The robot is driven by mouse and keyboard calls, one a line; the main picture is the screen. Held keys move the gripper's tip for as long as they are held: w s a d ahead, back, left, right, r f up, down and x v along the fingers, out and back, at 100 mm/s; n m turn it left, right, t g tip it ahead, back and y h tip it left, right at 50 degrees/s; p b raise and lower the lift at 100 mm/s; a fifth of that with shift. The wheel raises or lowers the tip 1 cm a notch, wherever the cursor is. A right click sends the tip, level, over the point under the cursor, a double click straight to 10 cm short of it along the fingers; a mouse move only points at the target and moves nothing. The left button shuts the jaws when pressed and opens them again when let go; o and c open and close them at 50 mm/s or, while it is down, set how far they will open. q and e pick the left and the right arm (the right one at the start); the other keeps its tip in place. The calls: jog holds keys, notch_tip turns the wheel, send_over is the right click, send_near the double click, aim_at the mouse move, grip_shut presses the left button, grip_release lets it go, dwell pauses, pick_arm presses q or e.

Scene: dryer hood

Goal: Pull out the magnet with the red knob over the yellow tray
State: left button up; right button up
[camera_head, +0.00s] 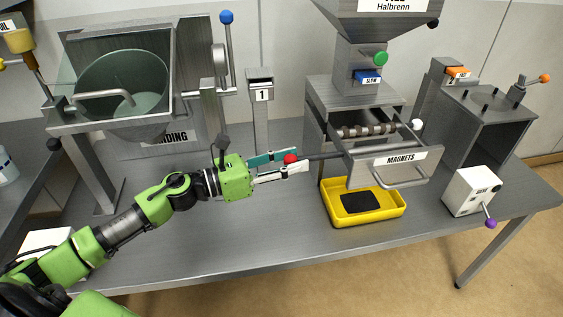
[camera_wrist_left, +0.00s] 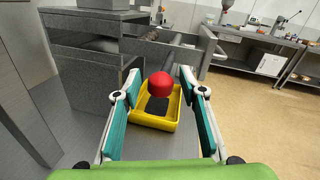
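The red knob (camera_head: 291,159) sits on the end of a dark rod (camera_head: 326,155) sticking out left from the magnet drawer (camera_head: 378,165), labelled MAGNETS. The drawer stands out from the grey hopper machine. The yellow tray (camera_head: 334,217) is on the table below the drawer, with a dark patch inside. My left gripper (camera_head: 285,165) is at the knob, fingers pointing along the rod. In the left wrist view the red knob (camera_wrist_left: 160,88) shows between the spread fingers, with a gap on each side. The yellow tray (camera_wrist_left: 150,122) shows behind it. My right gripper is not seen.
A white box with a purple-knobbed lever (camera_head: 472,191) stands right of the tray. A post labelled 1 (camera_head: 260,95) and a tilted drum (camera_head: 125,95) stand behind my left arm. A handle (camera_head: 402,180) juts from the drawer front. The table's front middle is clear.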

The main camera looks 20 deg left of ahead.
pick_arm(q)
jog(key=v, duration=1.2)
dwell(0.3)
jog(key=shift+s, duration=0.1)
